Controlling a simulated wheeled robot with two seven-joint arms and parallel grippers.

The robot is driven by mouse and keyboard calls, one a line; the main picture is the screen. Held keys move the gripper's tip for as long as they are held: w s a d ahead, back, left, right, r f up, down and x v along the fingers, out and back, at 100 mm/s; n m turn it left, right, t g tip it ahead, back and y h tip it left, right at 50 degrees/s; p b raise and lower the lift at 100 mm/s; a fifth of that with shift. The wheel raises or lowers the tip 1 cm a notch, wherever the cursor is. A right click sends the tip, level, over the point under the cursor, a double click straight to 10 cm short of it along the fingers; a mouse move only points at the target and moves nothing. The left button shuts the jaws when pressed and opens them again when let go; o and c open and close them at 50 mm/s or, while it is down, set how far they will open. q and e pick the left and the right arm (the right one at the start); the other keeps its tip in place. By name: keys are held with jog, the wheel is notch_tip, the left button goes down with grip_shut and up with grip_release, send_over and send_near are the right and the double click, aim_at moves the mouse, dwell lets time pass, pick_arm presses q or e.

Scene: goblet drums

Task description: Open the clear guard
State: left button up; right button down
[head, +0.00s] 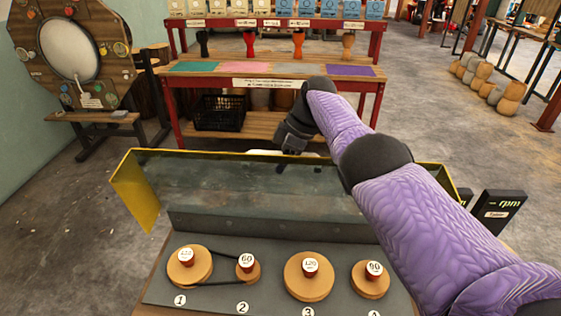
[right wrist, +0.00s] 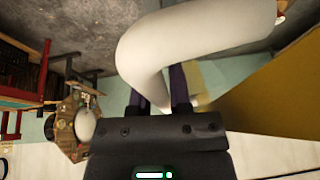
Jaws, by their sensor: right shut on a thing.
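The clear guard (head: 135,205) has a see-through panel with yellow edges. In the head view it stands raised behind the row of pulleys and leans away from me, so the pulleys are uncovered. A white handle (head: 262,153) shows at its far top edge; in the right wrist view a thick white curved bar, seemingly this handle (right wrist: 150,55), is close up at the fingers. My right gripper (head: 284,166) is shut on the handle, reaching across the guard. Its fingers show in the right wrist view (right wrist: 160,95). My left gripper is out of view.
Several wooden pulleys, such as one labelled 120 (head: 308,278), sit on the grey panel; a black belt joins the two on the left. A red-framed table (head: 180,95) stands beyond. Black rpm signs (head: 495,208) are at right. Floor is clear between bench and table.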

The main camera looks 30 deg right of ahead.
jog(key=shift+f, duration=0.15)
jog(key=c, duration=0.8)
grip_release()
jog(key=shift+c, duration=0.2)
jog(key=p+v, duration=0.2)
jog(key=v, duration=0.8)
jog(key=shift+o, duration=0.9)
jog(key=shift+w+p, duration=0.1)
jog(key=shift+p, duration=0.2)
jog(key=shift+o, duration=0.4)
jog(key=d+r+p, duration=0.1)
jog(key=d+r+t+h+p, duration=0.1)
jog(key=r, duration=0.1)
jog(key=shift+r+m, duration=0.2)
jog(key=shift+m, duration=0.1)
jog(key=a+f, duration=0.6)
jog(key=f, duration=0.3)
jog(key=shift+s+n+b, duration=0.35)
jog(key=shift+n+b, duration=0.05)
jog(key=shift+b, duration=0.05)
